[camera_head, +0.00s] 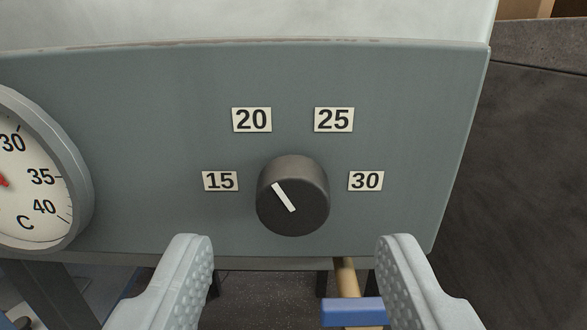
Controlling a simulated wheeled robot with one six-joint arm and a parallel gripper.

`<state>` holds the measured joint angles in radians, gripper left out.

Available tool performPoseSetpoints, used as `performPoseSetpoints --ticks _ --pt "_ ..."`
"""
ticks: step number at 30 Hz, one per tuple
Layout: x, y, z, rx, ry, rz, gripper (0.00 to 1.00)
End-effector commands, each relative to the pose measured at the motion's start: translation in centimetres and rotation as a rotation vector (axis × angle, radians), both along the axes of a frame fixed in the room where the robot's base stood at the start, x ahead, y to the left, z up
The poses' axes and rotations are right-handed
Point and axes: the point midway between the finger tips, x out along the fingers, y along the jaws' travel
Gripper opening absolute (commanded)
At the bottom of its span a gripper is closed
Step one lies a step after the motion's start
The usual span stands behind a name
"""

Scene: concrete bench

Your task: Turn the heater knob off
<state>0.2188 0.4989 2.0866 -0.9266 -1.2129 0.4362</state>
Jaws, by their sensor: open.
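The heater knob (302,217) is a dark round knob with a white pointer line on its face. It sits on the grey-green heater panel (150,130). The pointer tilts up and to the left, roughly between the 15 label (220,181) and the 20 label (251,120). The 25 label (333,120) and the 30 label (366,181) are on the right side. No off label shows. My gripper (292,250) is open and empty. Its two pale, dimpled fingers are at the bottom of the view, one below left of the knob and one below right, apart from it.
A round dial thermometer (75,170) marked in C, with a red needle, is at the left edge of the panel. Below the panel are a blue bar (354,312) and a tan rod (346,277). A dark stone-like surface (540,180) fills the right side.

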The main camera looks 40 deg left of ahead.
Motion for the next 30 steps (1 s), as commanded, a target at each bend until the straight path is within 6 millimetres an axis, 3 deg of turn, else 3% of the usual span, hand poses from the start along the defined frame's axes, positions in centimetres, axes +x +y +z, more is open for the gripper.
performPoseSetpoints --ticks 7,19,26,30 --pt "2.2 1.6 0.1 0.0 -0.001 0.001 0.52" --pt "2.7 2.0 0.0 0.0 0.0 0.0 0.52" --pt "2.7 1.9 0.0 0.0 0.0 0.001 0.07" --pt "2.7 1.9 0.0 -0.002 -0.002 0.001 0.07"
